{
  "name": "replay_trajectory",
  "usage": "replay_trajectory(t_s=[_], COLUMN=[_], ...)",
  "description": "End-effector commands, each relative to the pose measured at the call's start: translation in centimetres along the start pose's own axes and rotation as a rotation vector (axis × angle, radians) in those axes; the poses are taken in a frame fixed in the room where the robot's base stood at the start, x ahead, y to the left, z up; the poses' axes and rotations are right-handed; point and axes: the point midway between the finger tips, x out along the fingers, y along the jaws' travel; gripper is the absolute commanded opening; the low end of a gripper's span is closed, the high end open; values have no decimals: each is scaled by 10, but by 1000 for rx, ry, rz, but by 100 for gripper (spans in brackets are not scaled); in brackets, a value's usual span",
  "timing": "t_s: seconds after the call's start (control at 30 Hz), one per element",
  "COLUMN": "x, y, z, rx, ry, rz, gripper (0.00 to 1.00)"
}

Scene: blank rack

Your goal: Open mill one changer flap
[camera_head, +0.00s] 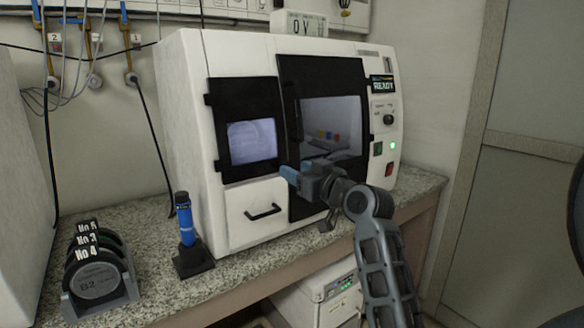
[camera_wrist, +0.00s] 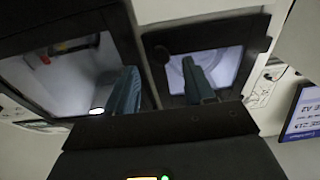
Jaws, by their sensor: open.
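The white mill (camera_head: 188,130) stands on the stone counter, its display reading READY. The changer flap (camera_head: 251,142) is the smaller black-framed window at the left of its front; it looks closed, flush with the front. In the wrist view the flap (camera_wrist: 232,52) is at the upper right, behind one fingertip. The larger main door (camera_head: 336,120) is to its right and also looks closed; in the wrist view it (camera_wrist: 55,80) fills the left. My gripper (camera_head: 298,174) is open and empty, in front of the mill, right of and below the flap. In the wrist view its blue fingertips (camera_wrist: 160,88) stand apart.
A drawer with a black handle (camera_head: 264,212) is below the flap. A blue tool in a black stand (camera_head: 187,225) and a rack of labelled discs (camera_head: 98,275) stand on the counter at the left. A small display box (camera_head: 300,23) sits on top of the mill.

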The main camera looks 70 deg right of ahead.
Motion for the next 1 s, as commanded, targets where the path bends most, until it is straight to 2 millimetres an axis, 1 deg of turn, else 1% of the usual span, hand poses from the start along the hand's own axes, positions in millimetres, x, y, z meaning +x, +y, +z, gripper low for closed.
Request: replay_trajectory(t_s=[0.03,0.1,0.2,0.33,0.57,0.67,1.0], x=[8,17,26,32,33,33,33], y=[0,0,0,-1,-1,-1,-1], z=[-1,-1,0,0,0,0,0], rx=[0,1,0,0,0,0,0], ry=[0,0,0,0,0,0,0], rz=[-2,-2,-1,-1,-1,-1,-1], gripper=[53,53,53,53,53,46,13])
